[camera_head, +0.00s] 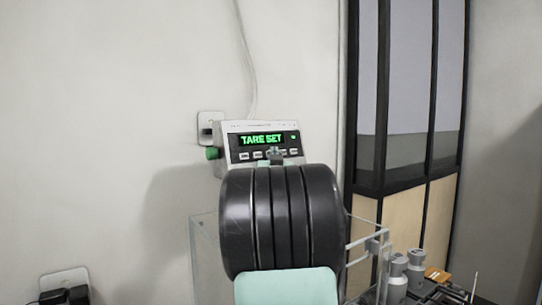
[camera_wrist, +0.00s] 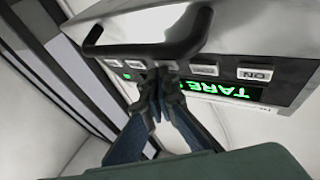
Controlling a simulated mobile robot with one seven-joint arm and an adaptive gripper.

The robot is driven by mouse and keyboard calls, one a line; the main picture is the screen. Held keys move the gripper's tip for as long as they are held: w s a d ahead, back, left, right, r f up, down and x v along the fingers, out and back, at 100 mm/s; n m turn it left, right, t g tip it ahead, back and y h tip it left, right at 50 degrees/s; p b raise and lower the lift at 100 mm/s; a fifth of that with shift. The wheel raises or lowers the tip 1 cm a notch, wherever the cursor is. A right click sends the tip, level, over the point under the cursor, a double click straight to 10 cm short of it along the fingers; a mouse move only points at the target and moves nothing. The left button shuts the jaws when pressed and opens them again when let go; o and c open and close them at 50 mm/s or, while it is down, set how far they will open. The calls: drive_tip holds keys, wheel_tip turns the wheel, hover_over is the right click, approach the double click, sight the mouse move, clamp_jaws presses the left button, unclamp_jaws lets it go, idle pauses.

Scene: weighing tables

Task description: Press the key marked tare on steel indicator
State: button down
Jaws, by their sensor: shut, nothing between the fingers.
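The steel indicator (camera_head: 224,136) is a pale metal box with a dark front, seen ahead in the head view. Its green display (camera_head: 262,139) reads "TARE SET", and a row of small keys runs below it. In the wrist view the indicator (camera_wrist: 290,75) shows upside down, with the "ON" key (camera_wrist: 255,74) at the right. My gripper (camera_head: 276,154) is shut and empty, its tips at the key row near the middle. In the wrist view my gripper (camera_wrist: 162,72) covers a middle key. That key's label is hidden, and I cannot tell whether the tips touch it.
A green knob (camera_head: 212,153) sticks out at the indicator's left side. A black bar handle (camera_wrist: 140,50) crosses close to my fingertips in the wrist view. Clear panels (camera_head: 205,255) stand below, and grey cylinders (camera_head: 397,275) stand at the lower right.

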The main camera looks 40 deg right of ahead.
idle(0.4)
drive_tip(key=shift+s+a+r+b, duration=0.1)
drive_tip(key=shift+s+r+b, duration=0.1)
drive_tip(key=shift+s+b, duration=0.5)
drive_tip(key=shift+s, duration=0.1)
drive_tip(key=shift+s, duration=0.25)
drive_tip(key=s, duration=0.1)
drive_tip(key=s+r+b, duration=0.1)
drive_tip(key=s+b, duration=0.1)
drive_tip(key=s, duration=0.1)
drive_tip(key=shift+a+r, duration=0.15)
drive_tip(key=shift+a, duration=0.1)
idle(0.4)
